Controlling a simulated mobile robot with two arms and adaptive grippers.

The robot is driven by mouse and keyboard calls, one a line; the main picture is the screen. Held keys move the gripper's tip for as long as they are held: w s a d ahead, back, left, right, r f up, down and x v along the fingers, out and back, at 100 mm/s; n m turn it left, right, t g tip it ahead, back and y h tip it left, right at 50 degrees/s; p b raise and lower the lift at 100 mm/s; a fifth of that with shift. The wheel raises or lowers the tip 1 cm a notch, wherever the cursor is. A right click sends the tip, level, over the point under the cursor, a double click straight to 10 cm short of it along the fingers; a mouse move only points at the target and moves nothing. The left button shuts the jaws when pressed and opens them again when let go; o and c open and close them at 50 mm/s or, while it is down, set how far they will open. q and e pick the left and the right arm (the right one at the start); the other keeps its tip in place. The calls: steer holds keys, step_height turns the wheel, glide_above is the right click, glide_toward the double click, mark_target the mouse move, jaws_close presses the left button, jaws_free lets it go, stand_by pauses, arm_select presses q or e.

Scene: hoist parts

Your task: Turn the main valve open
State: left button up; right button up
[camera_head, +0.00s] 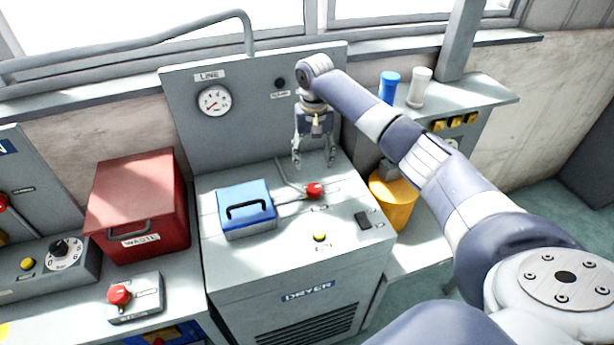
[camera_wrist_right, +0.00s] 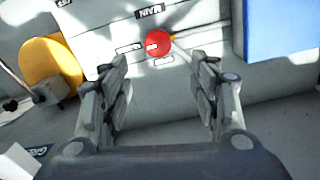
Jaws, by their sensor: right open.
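The main valve shows as a red knob (camera_head: 314,190) on the sloped top of the grey console, with a thin grey rod running to it. My right gripper (camera_head: 314,162) hangs fingers down above the console top, behind the knob. It is open and empty. In the right wrist view its fingers (camera_wrist_right: 164,82) are spread, with the knob beyond their tips and not touched. My left gripper is not in view.
A blue box (camera_head: 246,207) with a black handle stands left of the knob. A red waste box (camera_head: 137,203) is farther left. A yellow cylinder (camera_head: 397,199) stands right of the console. A gauge (camera_head: 214,100) is on the back panel. Blue (camera_head: 389,87) and white (camera_head: 419,88) cups stand on the shelf.

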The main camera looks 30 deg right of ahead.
mark_target(314, 187)
steer(key=f, duration=0.2)
steer(key=s+f+p, duration=0.1)
steer(key=f, duration=0.1)
steer(key=shift+s, duration=0.2)
steer(key=f, duration=0.4)
steer(key=shift+w+f+p, duration=0.3)
steer(key=shift+w, duration=0.05)
steer(key=shift+s+f, duration=0.1)
steer(key=shift+f, duration=0.55)
steer(key=c, duration=1.1)
